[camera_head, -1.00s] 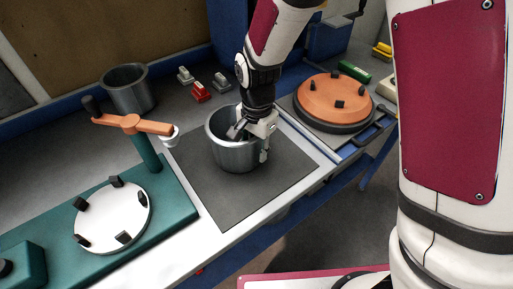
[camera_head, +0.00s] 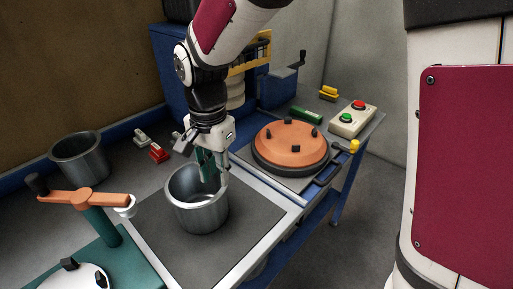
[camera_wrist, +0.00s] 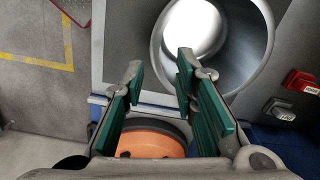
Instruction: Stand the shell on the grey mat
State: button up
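A metal shell (camera_head: 203,215), an open-topped cylinder, stands upright on the grey mat (camera_head: 250,225). My gripper (camera_head: 214,180) is over the shell's right rim in the head view. In the wrist view my gripper (camera_wrist: 160,72) shows its two green-padded fingers spread apart. The shell (camera_wrist: 255,55) appears beyond the fingertips with its open mouth facing the camera, and its near wall shows past the gap. Whether a finger touches the rim is unclear.
A second metal cylinder (camera_head: 80,160) stands at the back left. An orange-handled press (camera_head: 85,200) is left of the mat. An orange round plate (camera_head: 291,145) lies on the right. Red (camera_head: 158,153) and grey clamps sit behind. A button box (camera_head: 352,119) is far right.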

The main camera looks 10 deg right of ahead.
jog(key=s+d+r+n+t, duration=0.5)
jog(key=s+d+r+n, duration=0.3)
jog(key=s+d+r, duration=0.4)
jog(key=shift+s+d+r+n, duration=0.15)
jog(key=shift+s+d+n, duration=0.15)
jog(key=shift+s+d, duration=2.2)
